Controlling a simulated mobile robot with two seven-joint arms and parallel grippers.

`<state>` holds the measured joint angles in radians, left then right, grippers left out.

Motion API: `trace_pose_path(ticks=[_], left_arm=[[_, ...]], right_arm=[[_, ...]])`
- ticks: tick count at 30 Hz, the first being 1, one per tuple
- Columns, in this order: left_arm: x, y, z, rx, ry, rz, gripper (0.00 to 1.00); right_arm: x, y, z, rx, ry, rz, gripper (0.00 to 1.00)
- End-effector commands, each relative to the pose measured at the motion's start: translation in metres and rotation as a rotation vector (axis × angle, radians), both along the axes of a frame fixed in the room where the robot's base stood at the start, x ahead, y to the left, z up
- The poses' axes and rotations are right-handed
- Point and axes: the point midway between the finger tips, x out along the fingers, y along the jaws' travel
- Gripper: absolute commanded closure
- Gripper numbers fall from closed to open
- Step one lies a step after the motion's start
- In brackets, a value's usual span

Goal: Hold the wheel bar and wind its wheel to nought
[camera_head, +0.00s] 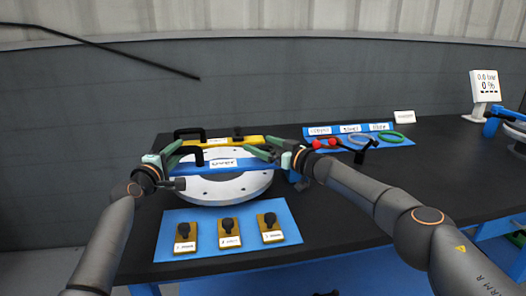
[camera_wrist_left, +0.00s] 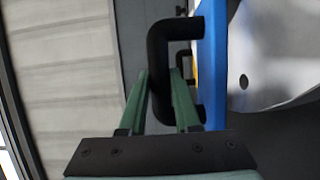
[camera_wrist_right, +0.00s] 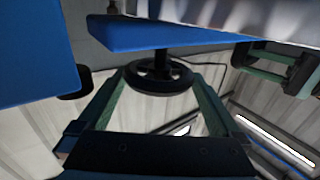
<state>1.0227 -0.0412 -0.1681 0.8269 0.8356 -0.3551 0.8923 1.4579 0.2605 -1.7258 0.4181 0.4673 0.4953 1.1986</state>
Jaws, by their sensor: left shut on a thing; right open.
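The blue wheel bar (camera_head: 222,166) with a white label lies across the white round flange (camera_head: 230,188). My left gripper (camera_head: 184,150) is at the bar's left end. In the left wrist view its fingers are shut on the bar's black handle (camera_wrist_left: 183,95). My right gripper (camera_head: 255,143) is over the bar's right part. In the right wrist view the black wheel (camera_wrist_right: 160,79) sits on a short stem at a blue bar, between the open fingers, with no clear grip on it. The wheel is hard to make out in the head view, and no mark on it is readable.
A yellow bar (camera_head: 210,148) with a black handle lies behind. A blue mat (camera_head: 175,222) in front holds several brown blocks with black knobs. A blue board (camera_head: 390,142) with rings and red-ended tools lies right. A display (camera_head: 486,86) reads 0.0 bar, 0 %.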

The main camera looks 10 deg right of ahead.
Motion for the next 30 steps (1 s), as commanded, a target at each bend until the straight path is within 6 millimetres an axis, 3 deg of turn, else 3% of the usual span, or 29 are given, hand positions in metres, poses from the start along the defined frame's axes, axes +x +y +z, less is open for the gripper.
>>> trace_pose_path(ticks=[6, 12, 30], left_arm=[[0.000, 0.001, 0.006, -0.009, -0.009, 0.002, 1.00], [0.000, 0.001, 0.006, -0.009, -0.009, 0.002, 1.00], [0.000, 0.001, 0.007, -0.010, -0.010, 0.002, 1.00]], right_arm=[[0.000, 0.001, 0.047, 0.000, -0.005, 0.003, 0.00], [0.000, 0.002, 0.073, 0.000, -0.003, 0.005, 0.00], [0.000, 0.002, 0.081, 0.001, 0.000, 0.005, 0.00]])
